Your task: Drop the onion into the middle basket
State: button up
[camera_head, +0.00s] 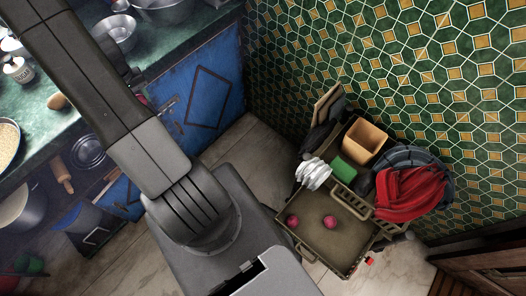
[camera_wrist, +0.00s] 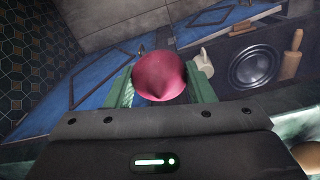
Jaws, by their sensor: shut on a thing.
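A reddish-purple onion (camera_wrist: 160,75) is held between the two green fingers of my gripper (camera_wrist: 161,84) in the wrist view. The onion is in the air, with blue cabinet fronts behind it. In the head view my own arm hides most of the gripper and the onion. I cannot tell which tier is the middle basket; any lower ones are hidden under this one.
A green counter (camera_head: 60,119) with bowls runs along the left. Tiled wall rises behind; some floor is clear.

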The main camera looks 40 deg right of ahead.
aim_at(323, 236)
jog(key=z, duration=3.2)
jog(key=k+l+z, duration=0.2)
jog(key=k, duration=0.35)
jog(key=k+l+z, duration=0.15)
jog(key=k, duration=0.45)
